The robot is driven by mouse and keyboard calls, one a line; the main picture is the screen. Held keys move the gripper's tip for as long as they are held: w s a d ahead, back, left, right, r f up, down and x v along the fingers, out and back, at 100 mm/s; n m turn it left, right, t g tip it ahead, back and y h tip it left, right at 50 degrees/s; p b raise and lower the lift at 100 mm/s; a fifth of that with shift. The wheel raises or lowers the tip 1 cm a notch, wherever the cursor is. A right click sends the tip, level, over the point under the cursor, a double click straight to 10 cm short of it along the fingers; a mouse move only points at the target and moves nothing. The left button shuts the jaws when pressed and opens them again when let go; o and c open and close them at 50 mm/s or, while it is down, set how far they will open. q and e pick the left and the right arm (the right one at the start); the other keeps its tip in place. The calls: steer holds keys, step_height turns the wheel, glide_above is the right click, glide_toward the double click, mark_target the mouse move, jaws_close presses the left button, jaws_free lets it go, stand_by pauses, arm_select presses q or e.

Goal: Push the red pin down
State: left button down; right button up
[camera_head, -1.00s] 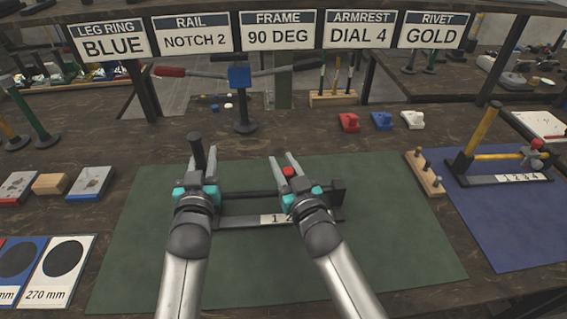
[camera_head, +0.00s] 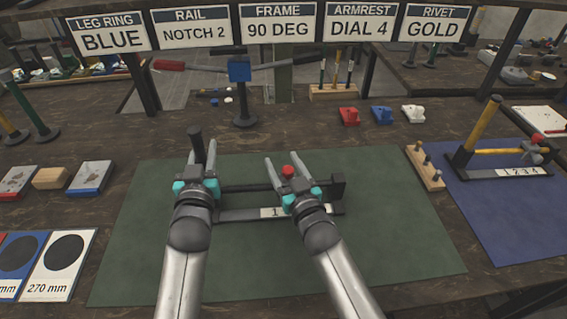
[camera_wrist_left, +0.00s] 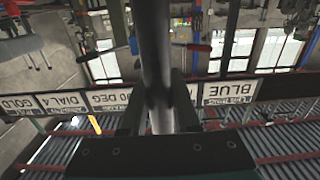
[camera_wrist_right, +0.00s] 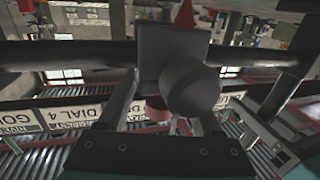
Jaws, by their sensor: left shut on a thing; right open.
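The red pin (camera_head: 288,171) stands on the dark rail frame (camera_head: 338,190) on the green mat, and its cap shows between the fingers of my right gripper (camera_head: 281,157). The right gripper is open around or just behind the pin; I cannot tell if it touches. In the right wrist view, a dark block with a round knob (camera_wrist_right: 194,90) sits between the fingers, with a red tip (camera_wrist_right: 186,14) above it. My left gripper (camera_head: 203,150) is shut on a dark upright post (camera_head: 195,138) at the frame's left end. The post also shows in the left wrist view (camera_wrist_left: 154,55).
A similar yellow-armed frame (camera_head: 485,150) stands on the blue mat (camera_head: 510,220) at right. A wooden peg block (camera_head: 425,170) sits between the mats. Red (camera_head: 349,116), blue (camera_head: 381,117) and white (camera_head: 412,114) blocks lie behind. The front of the green mat (camera_head: 400,260) is clear.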

steer(key=v, duration=1.2)
stand_by(0.4)
